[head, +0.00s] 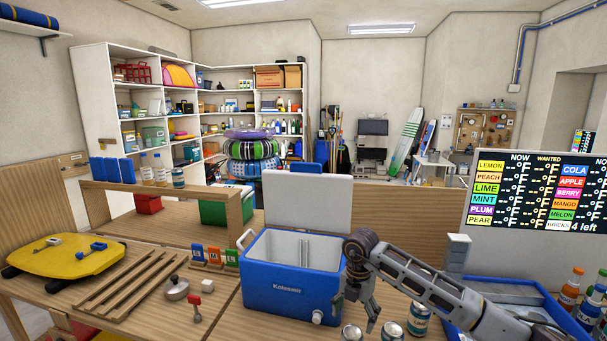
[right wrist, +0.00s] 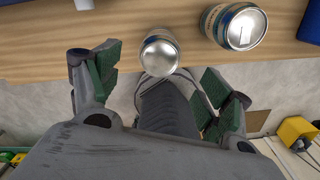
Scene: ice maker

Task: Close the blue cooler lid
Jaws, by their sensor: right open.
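The blue cooler (head: 285,285) stands on the wooden table in the middle of the head view. Its white-lined lid (head: 310,200) is up and tilted back, so the white inside with its divider shows. My right gripper (head: 354,312) is open and empty beside the cooler's front right corner, below the rim level. In the right wrist view the open right gripper (right wrist: 160,92) has its fingers spread wide near the table edge, with a can (right wrist: 159,52) close ahead between them. My left gripper is not in view.
Several cans, including one can (head: 418,318), stand at the table's front edge, right of the cooler. A blue tray (head: 500,290) lies further right, near bottles (head: 570,288). Wooden slats (head: 125,285) and a yellow board (head: 65,250) lie left. A wooden shelf (head: 165,189) stands behind.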

